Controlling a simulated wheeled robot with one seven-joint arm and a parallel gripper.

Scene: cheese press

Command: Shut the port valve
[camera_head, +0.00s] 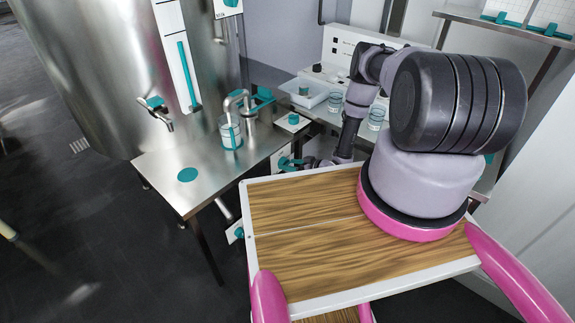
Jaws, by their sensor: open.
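Several teal-handled fittings show, and I cannot tell for certain which is the port valve. One teal handle (290,163) is low beside the steel table's right end, just left of my gripper. Another teal lever (263,97) stands by the bent steel pipe at the table's back. A teal-handled tap (155,103) sticks out of the big steel vat (85,65). My gripper (308,163) points down and left at the end of my arm, open, close to the low teal handle. It is small and partly hidden, so contact cannot be told.
The steel table (165,165) carries a clear jar (230,132) under the pipe and a teal disc (187,175). A back counter holds a white tray (305,92) and glasses (376,118). My wooden-topped base is in front. Dark floor lies open at left.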

